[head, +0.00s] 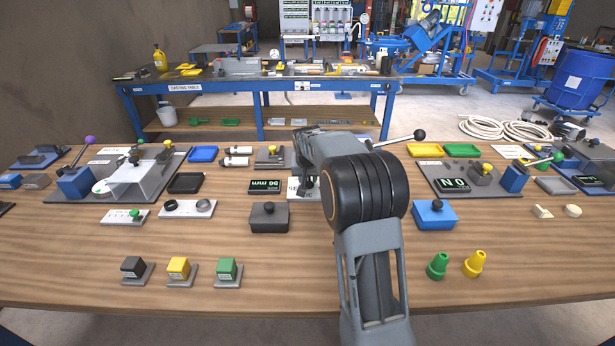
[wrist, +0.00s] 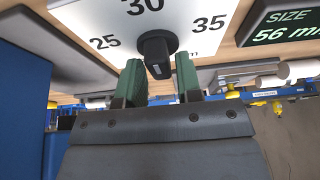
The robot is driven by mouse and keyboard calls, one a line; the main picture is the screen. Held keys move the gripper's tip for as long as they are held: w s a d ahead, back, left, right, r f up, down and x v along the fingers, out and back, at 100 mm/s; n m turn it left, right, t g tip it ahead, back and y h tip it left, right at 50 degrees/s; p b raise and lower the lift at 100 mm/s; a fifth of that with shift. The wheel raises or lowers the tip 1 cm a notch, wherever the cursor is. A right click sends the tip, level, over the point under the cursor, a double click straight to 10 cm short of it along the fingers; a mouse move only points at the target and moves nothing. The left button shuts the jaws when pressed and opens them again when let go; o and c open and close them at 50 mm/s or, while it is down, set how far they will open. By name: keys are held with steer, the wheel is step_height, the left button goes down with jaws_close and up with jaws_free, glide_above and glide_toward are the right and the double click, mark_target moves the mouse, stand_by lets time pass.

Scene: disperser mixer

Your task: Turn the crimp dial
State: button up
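The crimp dial (wrist: 157,48) is a black knob on a white plate (wrist: 95,38) marked 25, 30 and 35. In the wrist view the knob stands below the 30, with a pale mark on its end. My gripper (wrist: 159,68) is open, with one green finger on each side of the knob's near end. Gaps show between the knob and both fingers. In the head view my arm hides the knob and most of the plate (head: 294,194); the gripper is mostly hidden there too.
A size display reading 56 mm (head: 265,186) sits left of the plate; it also shows in the wrist view (wrist: 285,30). A grey box with a black knob (head: 269,217) and a blue box (head: 434,214) flank my arm.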

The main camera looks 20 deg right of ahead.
jaws_close()
steer(key=shift+n, duration=0.3)
steer(key=shift+n+y+p, duration=0.35)
steer(key=shift+n+y, duration=0.25)
steer(key=shift+n, duration=0.5)
steer(key=n+y, duration=0.1)
steer(key=n, duration=0.1)
steer(key=shift+d+n+t, duration=0.1)
steer(key=shift+n+t, duration=0.2)
steer(key=n+y, duration=0.1)
steer(key=n, duration=0.2)
steer(key=n+y+b, duration=0.1)
steer(key=n, duration=0.2)
steer(key=shift+g, duration=0.4)
steer(key=shift+n, duration=0.4)
